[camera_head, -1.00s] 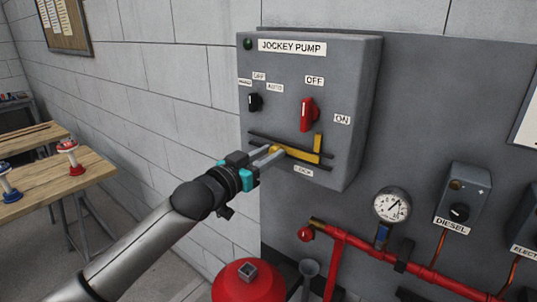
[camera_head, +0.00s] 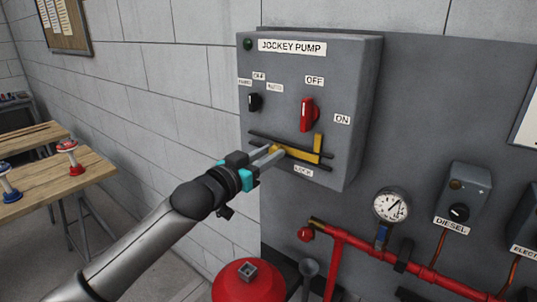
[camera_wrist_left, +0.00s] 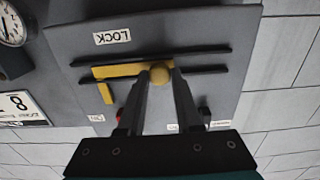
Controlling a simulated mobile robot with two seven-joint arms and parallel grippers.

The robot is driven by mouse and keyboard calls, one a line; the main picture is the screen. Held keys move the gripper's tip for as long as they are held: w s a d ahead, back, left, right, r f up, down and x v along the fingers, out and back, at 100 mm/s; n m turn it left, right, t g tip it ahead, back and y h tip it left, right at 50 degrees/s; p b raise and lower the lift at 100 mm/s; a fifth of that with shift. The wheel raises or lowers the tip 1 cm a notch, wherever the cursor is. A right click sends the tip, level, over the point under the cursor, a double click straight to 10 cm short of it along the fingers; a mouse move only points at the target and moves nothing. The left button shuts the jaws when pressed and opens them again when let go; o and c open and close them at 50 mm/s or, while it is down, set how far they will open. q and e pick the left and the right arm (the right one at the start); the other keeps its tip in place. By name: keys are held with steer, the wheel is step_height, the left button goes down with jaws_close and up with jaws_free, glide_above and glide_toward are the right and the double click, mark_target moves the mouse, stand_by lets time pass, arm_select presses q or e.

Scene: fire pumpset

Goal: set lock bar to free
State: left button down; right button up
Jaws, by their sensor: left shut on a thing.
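The yellow lock bar (camera_head: 302,153) lies between two dark rails on the front of the grey jockey pump box (camera_head: 345,100). Its upright tab stands at its right end, just below the red switch handle (camera_head: 307,114). My left gripper (camera_head: 273,155) is shut on the yellow knob at the bar's left end. The left wrist view shows the fingers on both sides of the round knob (camera_wrist_left: 160,74), with the bar (camera_wrist_left: 120,71) beside it. The LOCK label (camera_head: 303,170) is below the rails. My right gripper is not in view.
A small black selector (camera_head: 255,102) sits left of the red handle. A pressure gauge (camera_head: 391,205), red pipes (camera_head: 380,262) and a diesel box (camera_head: 463,197) are to the lower right. A red tank (camera_head: 247,283) stands below. A wooden table (camera_head: 50,177) is at left.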

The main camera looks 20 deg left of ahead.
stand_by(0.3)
arm_select(q)
steer(key=shift+w+a, duration=0.25)
steer(key=shift+a, duration=0.45)
steer(key=shift+w+a, duration=0.25)
steer(key=shift+a, duration=0.45)
steer(key=shift+w+a, duration=0.25)
steer(key=shift+a, duration=0.45)
steer(key=c, duration=0.6)
jaws_free()
steer(key=shift+a, duration=0.1)
steer(key=shift+s, duration=0.1)
